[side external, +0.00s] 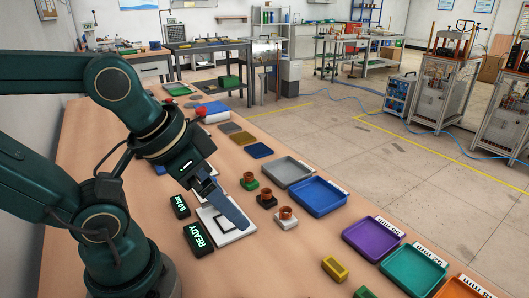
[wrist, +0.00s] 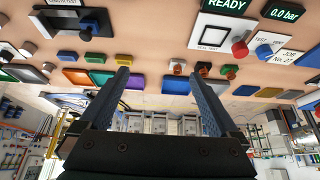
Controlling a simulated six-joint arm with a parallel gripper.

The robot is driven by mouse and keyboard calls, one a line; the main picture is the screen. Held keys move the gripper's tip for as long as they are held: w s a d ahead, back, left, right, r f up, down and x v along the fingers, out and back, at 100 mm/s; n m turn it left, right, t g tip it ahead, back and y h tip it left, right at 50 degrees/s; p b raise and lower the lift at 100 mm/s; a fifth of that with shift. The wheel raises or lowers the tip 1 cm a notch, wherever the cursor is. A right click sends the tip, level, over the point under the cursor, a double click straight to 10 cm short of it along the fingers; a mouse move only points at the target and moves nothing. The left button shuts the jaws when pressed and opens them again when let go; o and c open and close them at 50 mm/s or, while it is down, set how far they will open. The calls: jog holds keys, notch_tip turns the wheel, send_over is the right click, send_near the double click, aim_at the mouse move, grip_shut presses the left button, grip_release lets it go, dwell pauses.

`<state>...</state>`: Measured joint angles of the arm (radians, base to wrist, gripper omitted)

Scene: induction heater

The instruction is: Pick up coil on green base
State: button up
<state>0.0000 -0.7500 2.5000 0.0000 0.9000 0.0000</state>
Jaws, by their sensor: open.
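The copper-coloured coil on the green base (side external: 249,182) stands upright on the bench, farthest back of three similar coils in the side view. In the wrist view the coil on the green base (wrist: 229,71) lies to the right, just outside the right finger. A coil on a dark base (side external: 266,200) and a coil on a white base (side external: 286,218) stand beside it. My gripper (side external: 240,218) is open and empty, above a white board and apart from the coils. In the wrist view my gripper (wrist: 161,80) has its fingers wide apart.
Grey (side external: 288,171), blue (side external: 319,198), purple (side external: 372,240) and teal (side external: 413,270) trays line the bench's edge beyond the coils. A READY display (side external: 198,237) and a pressure display (side external: 180,206) stand near my arm. A yellow block (side external: 335,268) lies towards the front.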

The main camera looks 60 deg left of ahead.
jog(key=w+r+n+t, duration=0.1)
jog(key=w+r+n, duration=0.1)
jog(key=w, duration=0.1)
jog(key=n+g+y, duration=0.2)
jog(key=n+y, duration=0.2)
jog(key=n, duration=0.2)
send_over(248, 173)
jog(key=d, duration=0.6)
notch_tip(248, 173, down, 6)
jog(key=shift+n+g+h, duration=0.3)
jog(key=shift+n+g, duration=0.5)
jog(key=a+f, duration=0.1)
jog(key=f, duration=0.1)
jog(key=a+f, duration=0.2)
jog(key=s+a+f, duration=0.1)
jog(key=f, duration=0.1)
jog(key=shift+a+f, duration=0.1)
jog(key=shift+a, duration=0.15)
jog(key=shift+s+a+f, duration=0.1)
jog(key=shift+a+f, duration=0.1)
jog(key=shift+f, duration=0.05)
jog(key=shift+x, duration=2.2)
